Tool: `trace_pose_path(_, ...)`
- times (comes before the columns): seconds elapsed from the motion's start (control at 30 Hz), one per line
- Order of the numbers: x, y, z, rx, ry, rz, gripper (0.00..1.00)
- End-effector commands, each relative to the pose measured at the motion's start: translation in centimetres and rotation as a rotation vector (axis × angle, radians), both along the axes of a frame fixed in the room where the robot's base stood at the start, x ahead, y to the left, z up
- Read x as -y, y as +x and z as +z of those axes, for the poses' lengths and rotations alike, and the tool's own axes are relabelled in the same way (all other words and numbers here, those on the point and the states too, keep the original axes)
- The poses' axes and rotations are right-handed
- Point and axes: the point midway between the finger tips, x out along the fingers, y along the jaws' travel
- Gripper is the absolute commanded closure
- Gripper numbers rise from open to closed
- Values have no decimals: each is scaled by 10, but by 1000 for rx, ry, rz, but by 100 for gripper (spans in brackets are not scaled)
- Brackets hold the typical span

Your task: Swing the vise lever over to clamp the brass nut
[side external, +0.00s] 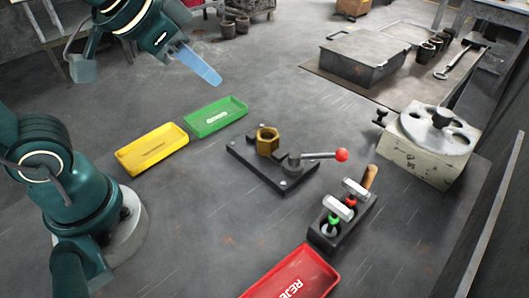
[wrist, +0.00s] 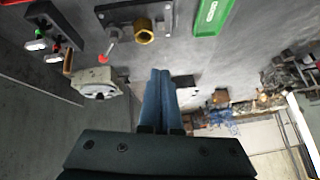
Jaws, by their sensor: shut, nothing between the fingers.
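In the side view the brass nut (side external: 267,141) sits on the dark vise base (side external: 268,170). The vise lever (side external: 318,155) has a red ball end and points right from its pivot, away from the nut. My gripper (side external: 212,79) is shut and empty, high above the floor, up and left of the vise and apart from it. In the wrist view the blue fingers (wrist: 160,100) are together, with the brass nut (wrist: 145,36) and the lever's red tip (wrist: 115,30) beyond them near the top.
A yellow tray (side external: 152,150) and a green tray (side external: 216,117) lie left of the vise. A red tray (side external: 297,277) lies in front. A block with red and green controls (side external: 342,217) stands right of the vise, and a cream machine with a disc (side external: 424,150) is further right.

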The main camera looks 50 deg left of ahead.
Motion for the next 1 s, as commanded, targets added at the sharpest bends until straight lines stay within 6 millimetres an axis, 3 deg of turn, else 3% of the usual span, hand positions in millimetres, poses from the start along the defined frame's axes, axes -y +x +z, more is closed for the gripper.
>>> trace_pose_path(0.27,45,61,2,20,129,-221,100)
trace_pose_path(0.5,104,93,-21,14,222,-419,100)
trace_pose_path(0.7,145,96,-50,-20,272,-547,100)
trace_pose_path(0.87,160,87,-68,-59,290,-599,100)
trace_pose_path(1.0,165,84,-71,-65,293,-615,100)
